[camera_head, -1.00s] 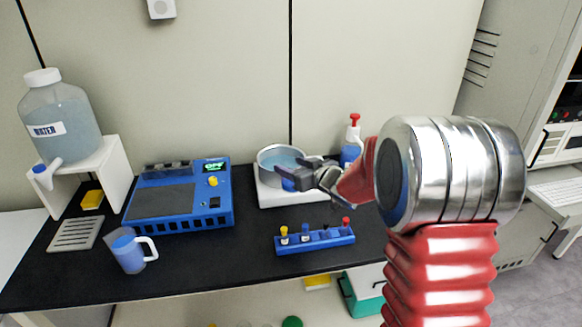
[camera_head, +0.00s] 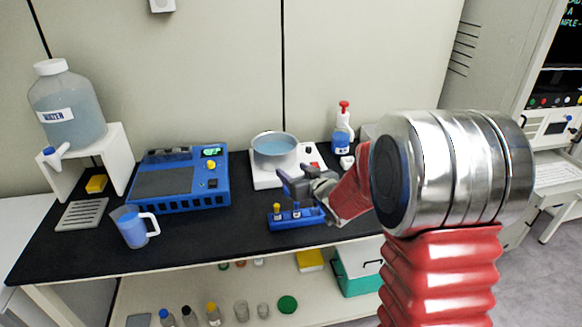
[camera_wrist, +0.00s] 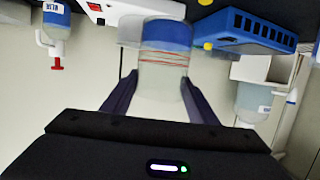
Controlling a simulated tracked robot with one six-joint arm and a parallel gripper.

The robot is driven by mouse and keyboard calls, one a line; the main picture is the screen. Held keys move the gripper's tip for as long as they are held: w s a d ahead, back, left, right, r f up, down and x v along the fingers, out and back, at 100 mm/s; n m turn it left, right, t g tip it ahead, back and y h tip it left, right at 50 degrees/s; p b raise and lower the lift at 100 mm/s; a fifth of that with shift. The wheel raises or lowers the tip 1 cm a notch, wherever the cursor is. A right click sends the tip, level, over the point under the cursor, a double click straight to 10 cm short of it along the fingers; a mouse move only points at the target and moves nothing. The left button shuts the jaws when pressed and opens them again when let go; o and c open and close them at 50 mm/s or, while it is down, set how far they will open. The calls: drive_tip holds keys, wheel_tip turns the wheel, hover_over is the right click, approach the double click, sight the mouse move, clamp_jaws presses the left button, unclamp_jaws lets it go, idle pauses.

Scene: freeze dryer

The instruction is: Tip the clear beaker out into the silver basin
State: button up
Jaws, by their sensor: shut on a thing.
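The silver basin (camera_head: 274,158) stands on a white plate-like device at the back of the black bench, with blue liquid inside. My gripper (camera_head: 292,186) is in front of the basin, above the tube rack. In the wrist view, which is upside down, my gripper (camera_wrist: 150,100) is shut on the clear beaker (camera_wrist: 162,75). The beaker has red lines and blue liquid at its base, and looks roughly upright. In the head view the gripper largely hides the beaker. The basin's pale side (camera_wrist: 132,28) shows partly behind the beaker in the wrist view.
A blue tube rack (camera_head: 284,222) lies below my gripper. A spray bottle (camera_head: 342,135) stands right of the basin, a blue device (camera_head: 180,180) left. A blue jug (camera_head: 133,228) and a water bottle (camera_head: 68,105) are further left. The bench's front middle is clear.

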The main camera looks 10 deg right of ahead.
drive_tip(key=s+f+m+h, duration=0.2)
drive_tip(key=s+f+h, duration=0.1)
drive_tip(key=s, duration=0.6)
drive_tip(key=shift+a+f+m+h, duration=0.3)
drive_tip(key=shift+a+f, duration=0.05)
drive_tip(key=shift+f, duration=0.15)
drive_tip(key=shift+s, duration=0.1)
